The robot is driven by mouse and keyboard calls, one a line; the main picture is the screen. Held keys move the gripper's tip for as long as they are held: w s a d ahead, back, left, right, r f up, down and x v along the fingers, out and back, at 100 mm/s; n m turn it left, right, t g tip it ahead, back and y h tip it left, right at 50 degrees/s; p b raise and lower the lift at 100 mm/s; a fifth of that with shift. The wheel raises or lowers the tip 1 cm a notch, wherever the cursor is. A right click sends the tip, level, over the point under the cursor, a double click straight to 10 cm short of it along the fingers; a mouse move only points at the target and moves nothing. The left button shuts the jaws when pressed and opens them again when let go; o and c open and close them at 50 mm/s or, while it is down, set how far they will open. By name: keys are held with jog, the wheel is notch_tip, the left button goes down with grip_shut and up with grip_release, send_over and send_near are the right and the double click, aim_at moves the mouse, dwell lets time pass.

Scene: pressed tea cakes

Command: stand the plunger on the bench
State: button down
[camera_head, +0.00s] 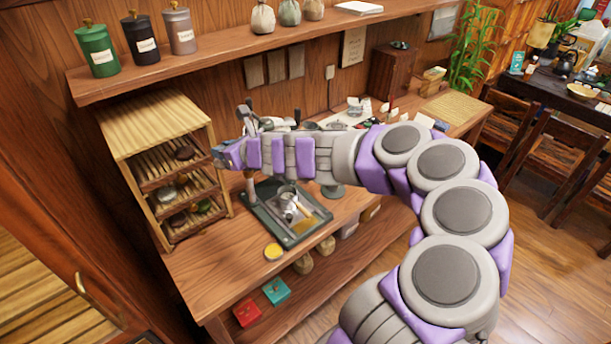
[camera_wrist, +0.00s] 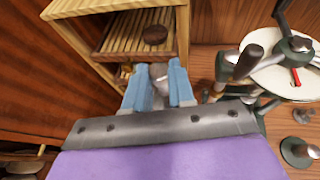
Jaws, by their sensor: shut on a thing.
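My gripper (camera_head: 222,155) is at the end of my arm, in front of the slatted rack in the head view. In the wrist view its two blue fingers (camera_wrist: 160,88) are closed on a small grey piece (camera_wrist: 160,76), which I take to be the plunger. Most of it is hidden by the fingers, so its tilt cannot be told. It appears held above the wooden bench (camera_head: 210,277). A dark round-based piece (camera_head: 333,191) stands on the bench below my forearm.
The slatted rack (camera_head: 150,125) with dark tea cakes is close to the gripper. A dark tray (camera_head: 262,226) of tools lies on the bench, with a yellow disc (camera_head: 273,252) before it. A green press with a pale plate (camera_wrist: 280,78) stands at right in the wrist view. The bench's front left is clear.

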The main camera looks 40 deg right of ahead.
notch_tip(320, 180, up, 2)
jog(key=shift+s+d+r+p, duration=0.15)
jog(key=shift+r+p, duration=0.1)
jog(key=shift+p, duration=0.8)
jog(key=shift+f, duration=0.2)
jog(key=shift+a+y, duration=0.3)
jog(key=shift+a, duration=0.2)
jog(key=shift+r, duration=0.15)
